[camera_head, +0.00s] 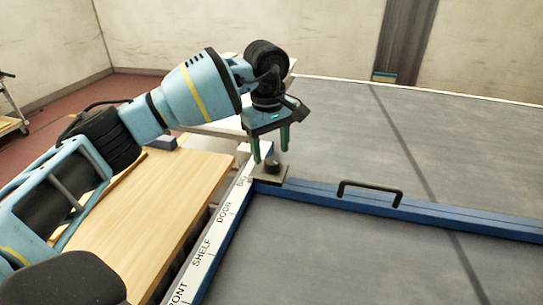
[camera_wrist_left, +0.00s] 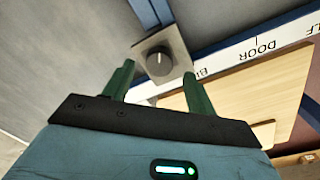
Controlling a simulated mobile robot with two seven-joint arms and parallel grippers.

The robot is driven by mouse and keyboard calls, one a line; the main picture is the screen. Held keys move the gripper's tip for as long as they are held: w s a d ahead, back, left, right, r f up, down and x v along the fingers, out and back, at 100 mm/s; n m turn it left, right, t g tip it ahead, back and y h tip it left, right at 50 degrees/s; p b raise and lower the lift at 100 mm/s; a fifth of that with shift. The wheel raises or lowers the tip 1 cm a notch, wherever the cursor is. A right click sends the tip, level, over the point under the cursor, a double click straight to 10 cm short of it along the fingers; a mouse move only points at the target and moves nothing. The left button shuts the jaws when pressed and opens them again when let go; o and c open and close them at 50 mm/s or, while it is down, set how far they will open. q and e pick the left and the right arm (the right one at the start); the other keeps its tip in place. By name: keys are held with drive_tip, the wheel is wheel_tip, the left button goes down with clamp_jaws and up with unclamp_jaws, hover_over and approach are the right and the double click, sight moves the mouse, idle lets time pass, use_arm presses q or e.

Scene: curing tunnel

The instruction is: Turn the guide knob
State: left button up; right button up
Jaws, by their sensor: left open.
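The guide knob (camera_head: 272,166) is a small dark round knob on a grey square plate (camera_head: 264,177) at the left end of the blue guide bar. It also shows in the left wrist view (camera_wrist_left: 159,61), with a light mark on its face. My left gripper (camera_head: 271,156) points down right over the knob, with its green fingers apart and nothing held. In the left wrist view, the fingertips (camera_wrist_left: 158,72) stand on either side of the knob's near side; I cannot tell if they touch it. My right gripper is not in view.
A blue guide bar (camera_head: 460,218) with a black handle (camera_head: 369,187) crosses the wide grey belt (camera_head: 340,255). A white label strip (camera_head: 206,258) reading SHELF and DOOR runs along the belt's left edge. A wooden table (camera_head: 165,200) stands left of it.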

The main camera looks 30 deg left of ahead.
sight(272, 165)
use_arm(q)
drive_tip(key=shift+f, duration=1.4)
drive_tip(key=shift+c, duration=0.3)
drive_tip(key=c, duration=0.9)
